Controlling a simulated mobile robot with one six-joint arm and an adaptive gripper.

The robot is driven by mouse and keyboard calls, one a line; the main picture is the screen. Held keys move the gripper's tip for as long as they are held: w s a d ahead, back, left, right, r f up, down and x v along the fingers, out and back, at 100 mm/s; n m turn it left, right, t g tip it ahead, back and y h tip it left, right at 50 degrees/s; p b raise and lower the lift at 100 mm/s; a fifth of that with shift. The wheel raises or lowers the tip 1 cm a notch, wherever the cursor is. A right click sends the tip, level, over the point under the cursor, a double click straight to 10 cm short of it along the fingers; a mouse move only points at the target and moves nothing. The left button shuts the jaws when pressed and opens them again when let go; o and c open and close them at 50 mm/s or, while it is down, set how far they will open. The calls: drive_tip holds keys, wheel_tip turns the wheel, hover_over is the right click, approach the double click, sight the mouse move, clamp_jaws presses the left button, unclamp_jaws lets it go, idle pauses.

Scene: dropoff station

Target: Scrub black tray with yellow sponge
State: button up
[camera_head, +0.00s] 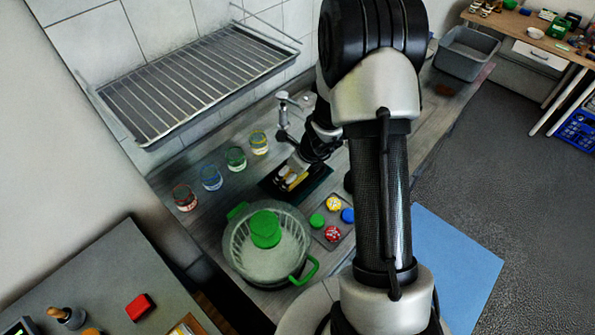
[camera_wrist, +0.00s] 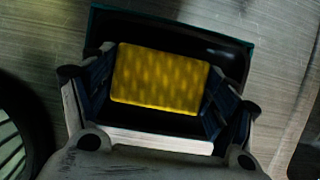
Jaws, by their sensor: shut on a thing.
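The yellow sponge (camera_wrist: 160,78) is held between the two fingers of my gripper (camera_wrist: 162,72), which is shut on it. The black tray (camera_wrist: 232,58) lies under the sponge and shows beyond it and at its right. In the head view the tray (camera_head: 314,188) lies on the grey counter below the tap, with the sponge (camera_head: 293,179) over it. My gripper (camera_head: 291,173) is partly hidden there by my arm. I cannot tell whether the sponge touches the tray.
Several glasses (camera_head: 236,158) stand left of the tray. A tap (camera_head: 283,112) is behind, and a wire rack (camera_head: 195,82) hangs above.

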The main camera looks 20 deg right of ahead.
drive_tip(key=shift+s+a+f, duration=0.1)
drive_tip(key=shift+s+a, duration=0.05)
drive_tip(key=shift+a, duration=0.1)
drive_tip(key=shift+w+d+p, duration=0.2)
drive_tip(key=shift+d+p, duration=0.3)
drive_tip(key=shift+p, duration=0.1)
drive_tip(key=shift+w+d+p, duration=0.25)
drive_tip(key=shift+d+p, duration=0.1)
drive_tip(key=shift+d, duration=0.2)
drive_tip(key=shift+w+d+p, duration=0.2)
drive_tip(key=shift+d+p, duration=0.15)
drive_tip(key=shift+d, duration=0.2)
drive_tip(key=shift+s+a+b, duration=0.25)
drive_tip(key=shift+a+b, duration=0.45)
drive_tip(key=shift+s+a+b, duration=0.2)
drive_tip(key=shift+a+b, duration=0.1)
drive_tip(key=shift+a, duration=0.2)
drive_tip(key=shift+s+a+b, duration=0.15)
drive_tip(key=shift+a+b, duration=0.1)
drive_tip(key=shift+a, duration=0.2)
drive_tip(key=shift+r, duration=0.25)
wheel_tip(320, 180, up, 6)
drive_tip(key=p, duration=0.5)
drive_tip(key=shift+f+p, duration=0.15)
drive_tip(key=shift+p, duration=0.2)
